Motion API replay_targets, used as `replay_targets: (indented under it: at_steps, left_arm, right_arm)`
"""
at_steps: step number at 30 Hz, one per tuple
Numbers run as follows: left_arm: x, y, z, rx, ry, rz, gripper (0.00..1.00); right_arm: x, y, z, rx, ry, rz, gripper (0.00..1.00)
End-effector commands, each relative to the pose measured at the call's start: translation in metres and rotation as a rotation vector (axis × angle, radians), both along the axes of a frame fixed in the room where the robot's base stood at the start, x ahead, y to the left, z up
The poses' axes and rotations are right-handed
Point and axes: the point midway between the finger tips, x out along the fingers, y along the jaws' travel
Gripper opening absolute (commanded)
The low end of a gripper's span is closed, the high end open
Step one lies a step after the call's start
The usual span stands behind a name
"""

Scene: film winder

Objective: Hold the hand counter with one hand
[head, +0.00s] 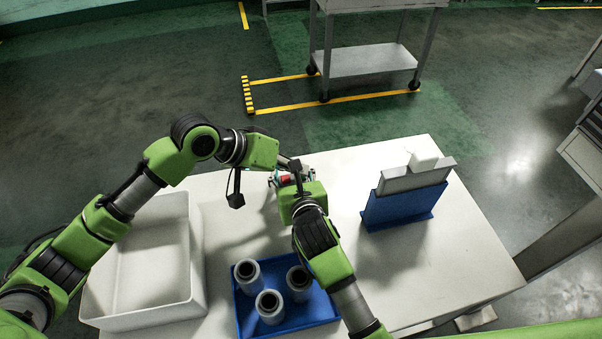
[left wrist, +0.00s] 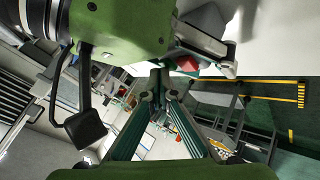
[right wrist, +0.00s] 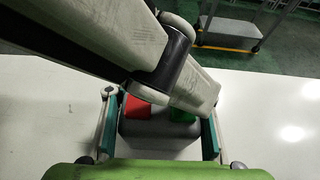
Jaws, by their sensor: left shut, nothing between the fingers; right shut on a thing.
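The hand counter (right wrist: 150,130) is a grey box with a red button and a green button on top. In the right wrist view it sits between the two fingers of my right gripper (right wrist: 158,130), which is shut on it. In the head view the counter (head: 285,179) shows only as a small red patch, mostly hidden by my right gripper. My left gripper (head: 294,164) is shut and empty. Its fingers cross close above the counter in the right wrist view. In the left wrist view its fingertips (left wrist: 160,80) are together near the red button (left wrist: 188,64); I cannot tell whether they touch it.
A white bin (head: 195,255) stands at the table's left. A blue tray (head: 315,327) with several grey cylinders is at the front. A blue stand (head: 400,208) holding grey and white pieces is on the right. The white table (head: 460,250) is bare at the right.

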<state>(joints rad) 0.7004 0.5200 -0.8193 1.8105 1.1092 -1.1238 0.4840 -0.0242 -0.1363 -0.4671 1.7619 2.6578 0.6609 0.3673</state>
Motion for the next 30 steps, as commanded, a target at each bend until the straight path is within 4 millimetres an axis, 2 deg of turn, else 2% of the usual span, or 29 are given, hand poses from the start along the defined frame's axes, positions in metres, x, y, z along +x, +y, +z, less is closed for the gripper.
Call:
replay_targets:
  at_steps: [11, 22, 30]
  left_arm:
    - [0.0, 0.0, -0.002, 0.001, 0.001, -0.001, 0.0]
    - [-0.001, 0.0, 0.013, 0.001, 0.001, -0.001, 0.0]
    - [-0.001, 0.0, 0.015, 0.001, 0.001, -0.001, 0.0]
  right_arm:
    - [0.0, 0.0, 0.0, 0.0, 0.0, 0.0, 0.24]
    - [0.0, 0.0, 0.0, 0.0, 0.0, 0.0, 0.24]
    - [0.0, 0.0, 0.0, 0.0, 0.0, 0.0, 0.24]
